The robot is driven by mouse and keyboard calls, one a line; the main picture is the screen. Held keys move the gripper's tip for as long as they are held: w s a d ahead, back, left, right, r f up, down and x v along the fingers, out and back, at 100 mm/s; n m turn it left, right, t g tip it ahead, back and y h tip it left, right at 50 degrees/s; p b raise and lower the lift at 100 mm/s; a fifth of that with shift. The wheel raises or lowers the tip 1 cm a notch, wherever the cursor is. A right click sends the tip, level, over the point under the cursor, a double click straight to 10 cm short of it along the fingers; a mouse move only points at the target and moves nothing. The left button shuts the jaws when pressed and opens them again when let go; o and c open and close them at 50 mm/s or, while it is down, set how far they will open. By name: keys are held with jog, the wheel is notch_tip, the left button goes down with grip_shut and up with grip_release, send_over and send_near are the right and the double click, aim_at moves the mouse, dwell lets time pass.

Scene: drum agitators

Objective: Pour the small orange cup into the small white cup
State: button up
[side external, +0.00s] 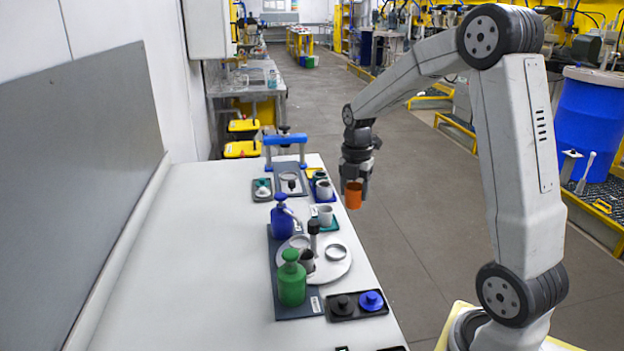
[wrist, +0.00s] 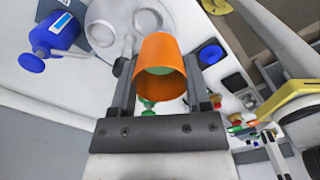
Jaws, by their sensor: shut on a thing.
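The small orange cup (side external: 354,196) is held between the fingers of my gripper (side external: 356,178). It hangs in the air near the right edge of the table and looks about upright. In the wrist view, the orange cup (wrist: 160,68) fills the space between the two fingers of my gripper (wrist: 158,76), its mouth partly facing the camera. Its inside looks empty where visible. A small white cup (side external: 325,214) stands on a teal tray to the lower left of the orange cup. Another whitish cup (side external: 323,188) stands behind it; I cannot tell which is the task's cup.
A blue bottle (side external: 281,218) and a green bottle (side external: 291,281) stand on a dark mat by a round white plate (side external: 336,268). A black tray (side external: 333,313) with a black and a blue lid lies in front. The table's left half is clear.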

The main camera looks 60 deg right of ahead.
send_near(325, 216)
jog(key=s+d+r, duration=0.2)
jog(key=d, duration=0.1)
jog(key=w+d+f, duration=0.1)
jog(key=d+f, duration=0.1)
jog(key=w+d+f, duration=0.2)
jog(key=d+f, duration=0.1)
jog(key=w+d+f, duration=0.2)
jog(key=shift+w+d+f, duration=0.1)
jog(key=shift+d+f, duration=0.15)
jog(key=shift+d, duration=0.05)
jog(key=shift+w+d+f, duration=0.25)
jog(key=shift+d+f, duration=0.5)
jog(key=shift+f, duration=0.3)
jog(key=shift+a+r, duration=0.1)
jog(key=shift+s+a+r+t+h, duration=0.2)
jog(key=shift+a+t+h, duration=0.05)
jog(key=shift+a+h, duration=0.65)
jog(key=shift+s+a+r+t+h, duration=0.2)
jog(key=shift+a+h, duration=0.5)
jog(key=shift+h, duration=0.25)
jog(key=shift+s+a+r+t+h, duration=0.15)
jog(key=shift+s+a+t+h, duration=0.1)
jog(key=shift+a+h, duration=0.65)
jog(key=shift+s+a+r+h, duration=0.15)
jog(key=shift+a+r+h, duration=0.45)
jog(key=shift+r+h, duration=0.25)
jog(key=shift+r, duration=0.1)
